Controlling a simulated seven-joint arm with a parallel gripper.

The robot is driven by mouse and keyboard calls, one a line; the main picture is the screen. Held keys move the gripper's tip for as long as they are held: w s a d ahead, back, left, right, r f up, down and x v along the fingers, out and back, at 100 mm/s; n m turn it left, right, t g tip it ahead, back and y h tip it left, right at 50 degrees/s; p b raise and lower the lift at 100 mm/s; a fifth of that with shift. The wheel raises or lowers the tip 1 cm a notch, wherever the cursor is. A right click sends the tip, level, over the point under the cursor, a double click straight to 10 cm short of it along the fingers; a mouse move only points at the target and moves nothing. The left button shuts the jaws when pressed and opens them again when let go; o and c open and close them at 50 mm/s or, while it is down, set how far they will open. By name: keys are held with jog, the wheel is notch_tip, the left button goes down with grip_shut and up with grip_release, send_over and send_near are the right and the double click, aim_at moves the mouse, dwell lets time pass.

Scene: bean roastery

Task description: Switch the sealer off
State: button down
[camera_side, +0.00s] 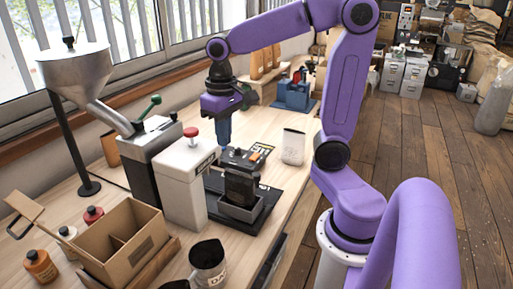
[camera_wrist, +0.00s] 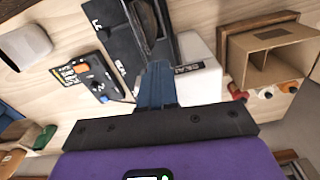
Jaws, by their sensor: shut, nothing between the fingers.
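The white sealer housing (camera_side: 184,180) has a red knob (camera_side: 190,132) on top and stands on the bench. Contact cannot be told.
A black upright piece (camera_side: 241,187) stands in a grey tray in front of the control box.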

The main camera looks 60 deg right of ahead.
jog(key=w+d+m, duration=0.5)
jog(key=d+m, duration=0.1)
jog(key=d, duration=0.2)
jog(key=m, duration=1.1)
send_over(257, 154)
jog(key=f, duration=0.1)
notch_tip(257, 154, down, 6)
jog(key=shift+w+r, duration=0.1)
jog(key=shift+r, duration=0.15)
jog(key=shift+f, duration=0.1)
notch_tip(257, 154, down, 14)
jog(key=shift+r, duration=0.1)
